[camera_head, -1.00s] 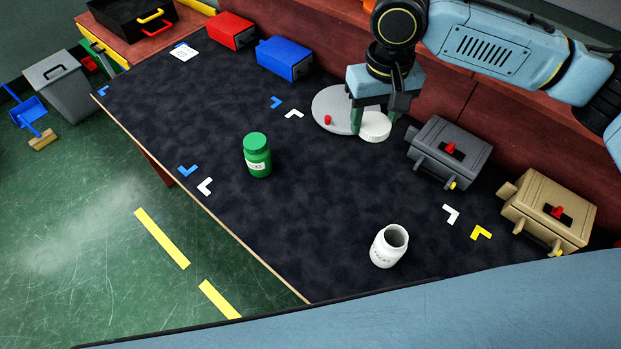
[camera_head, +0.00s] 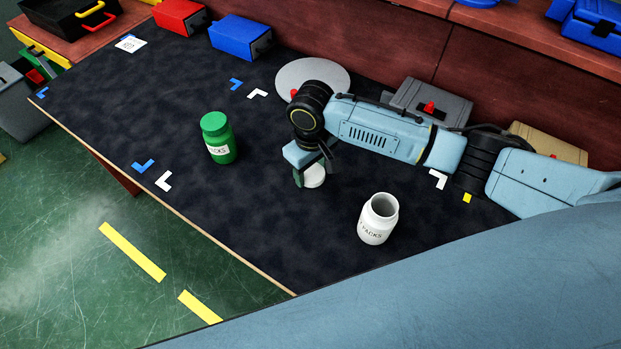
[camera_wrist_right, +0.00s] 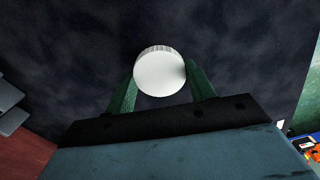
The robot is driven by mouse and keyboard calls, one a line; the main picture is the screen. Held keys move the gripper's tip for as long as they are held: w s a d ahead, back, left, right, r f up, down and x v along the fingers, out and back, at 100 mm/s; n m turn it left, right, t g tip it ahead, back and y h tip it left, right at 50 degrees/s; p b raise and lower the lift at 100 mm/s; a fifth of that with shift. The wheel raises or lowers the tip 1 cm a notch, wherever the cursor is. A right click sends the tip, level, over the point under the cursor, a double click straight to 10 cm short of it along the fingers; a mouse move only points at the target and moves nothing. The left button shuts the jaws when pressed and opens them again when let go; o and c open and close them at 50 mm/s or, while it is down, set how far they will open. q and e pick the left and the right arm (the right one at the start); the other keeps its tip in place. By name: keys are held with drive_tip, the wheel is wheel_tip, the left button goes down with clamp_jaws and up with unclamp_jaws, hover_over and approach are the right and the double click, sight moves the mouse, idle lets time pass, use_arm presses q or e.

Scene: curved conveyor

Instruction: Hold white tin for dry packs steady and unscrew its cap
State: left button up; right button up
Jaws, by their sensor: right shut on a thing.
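The white tin for dry packs (camera_head: 377,222) stands upright on the dark table, its mouth open and uncapped, its label facing the front. My right gripper (camera_head: 309,176) is shut on the round white cap (camera_head: 314,177), left of the tin and apart from it. In the right wrist view the cap (camera_wrist_right: 159,73) sits between the two green fingers. The cap appears close above the table; the exact gap cannot be told. My left gripper is not in view.
A green jar with its lid on (camera_head: 218,138) stands to the left. A grey disc (camera_head: 327,76) lies behind my right gripper. Blue (camera_head: 238,37), red (camera_head: 179,16), grey (camera_head: 437,95) and tan (camera_head: 560,147) boxes line the back. The table's front left is clear.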

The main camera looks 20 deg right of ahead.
sight(311, 172)
drive_tip(key=shift+f, duration=0.5)
wheel_tip(311, 172, down, 2)
drive_tip(key=shift+f+b, duration=0.2)
drive_tip(key=shift+b, duration=0.3)
drive_tip(key=shift+f, duration=0.2)
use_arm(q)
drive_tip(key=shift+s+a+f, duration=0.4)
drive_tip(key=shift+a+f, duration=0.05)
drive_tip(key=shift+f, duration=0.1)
use_arm(e)
drive_tip(key=shift+r, duration=0.1)
drive_tip(key=shift+f, duration=0.2)
